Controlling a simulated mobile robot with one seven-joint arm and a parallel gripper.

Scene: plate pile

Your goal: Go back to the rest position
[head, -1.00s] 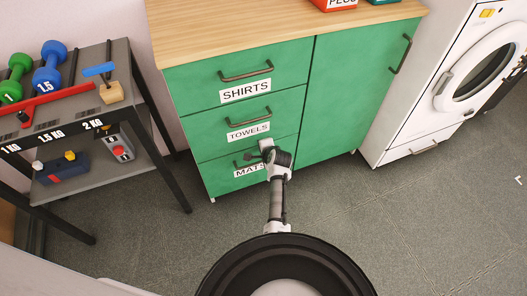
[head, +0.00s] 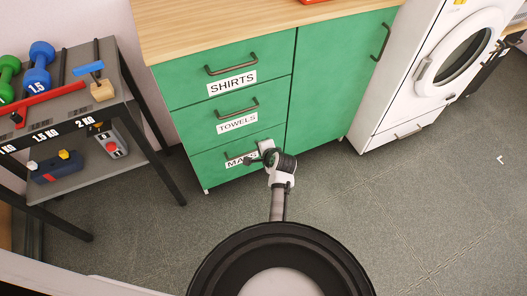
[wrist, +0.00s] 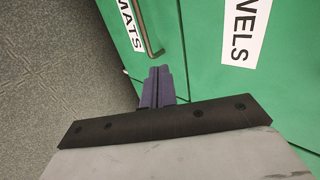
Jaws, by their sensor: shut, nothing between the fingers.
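My gripper (wrist: 157,85) is shut and empty, its dark fingers together in the wrist view. It is in front of the green cabinet (head: 335,85), near the MATS and TOWELS drawers; I cannot tell whether it touches them. In the head view my arm reaches toward the MATS drawer, and its end partly hides the MATS label (head: 236,160). The drawers look shut. In the wrist view the MATS handle (wrist: 147,28) is just beyond the fingertips.
A metal shelf (head: 130,120) with dumbbells (head: 39,68) and small devices stands at the left. A white washing machine (head: 405,95) stands right of the cabinet.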

